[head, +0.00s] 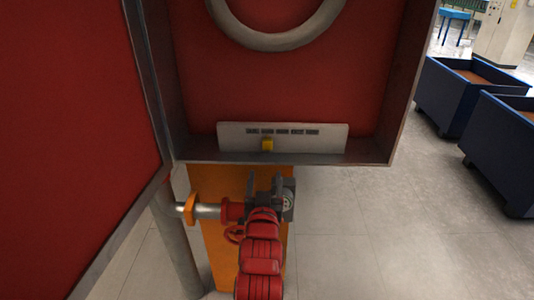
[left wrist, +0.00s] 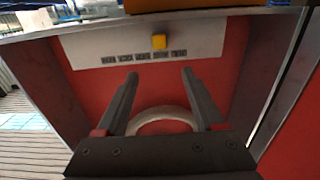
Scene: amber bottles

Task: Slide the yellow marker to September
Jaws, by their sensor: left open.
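The yellow marker (head: 267,145) sits on a pale strip (head: 232,138) at the bottom of a red cabinet, below the second of several small dark labels from the left. The labels are too small to read. In the left wrist view, the marker (left wrist: 159,42) and strip (left wrist: 205,38) appear upside down beyond my fingertips. My left gripper (left wrist: 160,75) is open and empty, its two fingers apart and not touching the marker. In the head view, my left gripper (head: 267,184) is just below the cabinet's lower edge, under the marker. My right gripper is not in view.
A metal frame edge (head: 290,159) runs below the strip. A red door (head: 70,120) stands open at the left. A pale ring (head: 275,40) hangs on the cabinet's back. Blue bins (head: 450,95) stand at the right, with clear floor (head: 400,230) before them.

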